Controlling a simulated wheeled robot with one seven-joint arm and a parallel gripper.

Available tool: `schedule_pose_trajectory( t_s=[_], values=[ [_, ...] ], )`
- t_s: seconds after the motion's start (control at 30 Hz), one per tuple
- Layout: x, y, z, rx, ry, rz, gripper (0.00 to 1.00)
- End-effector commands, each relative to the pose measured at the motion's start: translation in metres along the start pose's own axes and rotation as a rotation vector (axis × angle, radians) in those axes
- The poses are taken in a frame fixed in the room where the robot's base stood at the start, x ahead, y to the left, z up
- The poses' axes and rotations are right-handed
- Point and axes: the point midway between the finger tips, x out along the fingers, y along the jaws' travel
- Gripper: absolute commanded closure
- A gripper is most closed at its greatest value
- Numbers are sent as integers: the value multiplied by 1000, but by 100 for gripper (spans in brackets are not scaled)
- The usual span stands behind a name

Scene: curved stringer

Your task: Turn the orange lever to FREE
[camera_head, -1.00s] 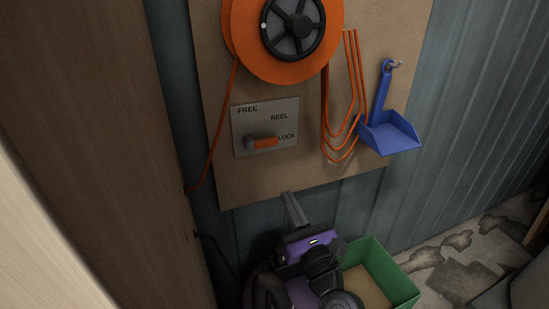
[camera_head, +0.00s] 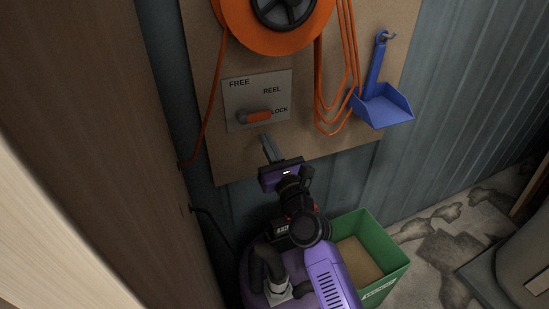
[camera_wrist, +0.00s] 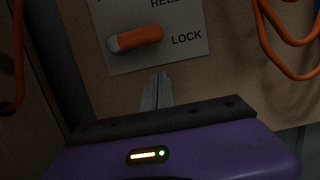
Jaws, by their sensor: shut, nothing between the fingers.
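The orange lever (camera_head: 258,117) sits on a grey plate (camera_head: 236,94) marked FREE at upper left, REEL at right and LOCK at lower right. The lever's grey hub is at its left end and its orange handle points right, towards LOCK. In the wrist view the lever (camera_wrist: 140,38) lies just above my fingertips. My gripper (camera_head: 267,143) is shut and empty, a little below the plate. In the wrist view my gripper's fingers (camera_wrist: 161,76) are together and point up towards the plate's lower edge, with a visible gap to the lever.
An orange reel (camera_head: 232,25) is mounted above the plate. Orange cable loops (camera_head: 321,100) and a blue dustpan (camera_head: 382,104) hang to the right. A green crate (camera_head: 390,265) stands below. A wooden panel (camera_head: 100,120) bounds the left side.

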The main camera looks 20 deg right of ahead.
Motion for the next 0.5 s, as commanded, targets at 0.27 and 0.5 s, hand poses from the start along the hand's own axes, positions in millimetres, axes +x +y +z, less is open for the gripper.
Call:
schedule_pose_trajectory(
  t_s=[0.27, 0.5],
  values=[
    [6, 1, 32, -2, 2, 2, 100],
    [6, 0, 36, -1, 2, 0, 100]
  ],
)
